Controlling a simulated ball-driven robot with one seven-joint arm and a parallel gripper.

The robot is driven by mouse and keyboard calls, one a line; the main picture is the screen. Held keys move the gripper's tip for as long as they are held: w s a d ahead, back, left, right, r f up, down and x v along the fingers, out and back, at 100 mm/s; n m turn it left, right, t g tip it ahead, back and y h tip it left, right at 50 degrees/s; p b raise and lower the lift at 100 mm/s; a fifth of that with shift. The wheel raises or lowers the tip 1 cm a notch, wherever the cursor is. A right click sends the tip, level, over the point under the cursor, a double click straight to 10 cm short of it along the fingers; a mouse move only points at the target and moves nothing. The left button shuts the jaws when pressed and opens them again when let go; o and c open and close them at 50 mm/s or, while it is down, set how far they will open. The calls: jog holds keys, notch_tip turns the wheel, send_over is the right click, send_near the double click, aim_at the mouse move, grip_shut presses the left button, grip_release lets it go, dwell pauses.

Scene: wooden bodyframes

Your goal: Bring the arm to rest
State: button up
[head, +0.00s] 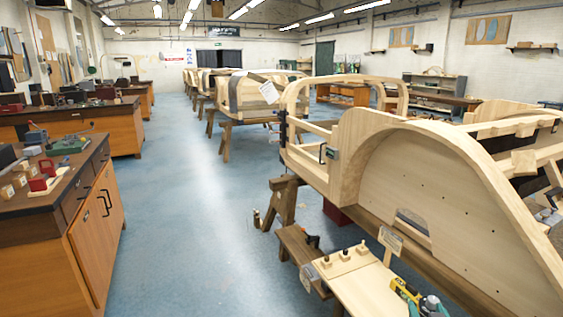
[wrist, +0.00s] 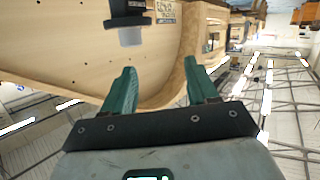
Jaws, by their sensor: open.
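My gripper (wrist: 160,78) shows in the wrist view, with two green fingers spread apart and nothing between them. Beyond the fingers is a pale wooden bodyframe (wrist: 60,45), which looks tilted in this view. I cannot tell the exact distance between the fingertips and the wood. In the head view the large wooden bodyframe (head: 400,165) with its wheel arch stands on the right.
Wooden cabinets (head: 95,220) with tools on top line the left. More bodyframes (head: 245,95) stand behind. The blue floor (head: 190,220) between is clear. A dark cylindrical object (wrist: 128,20) shows above the fingers.

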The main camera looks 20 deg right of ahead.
jog(key=s+a+f+n+g+y, duration=0.2)
jog(key=s+a+n+g+y, duration=0.15)
jog(key=s+a, duration=0.65)
jog(key=s+a+f+n+g+y, duration=0.2)
jog(key=s+a+g+y, duration=0.3)
jog(key=a, duration=0.8)
jog(key=s+f+g, duration=0.3)
jog(key=s+f, duration=0.3)
jog(key=s, duration=0.6)
jog(key=shift+s+d+f, duration=0.15)
jog(key=shift+s+f, duration=0.05)
jog(key=shift+s, duration=0.1)
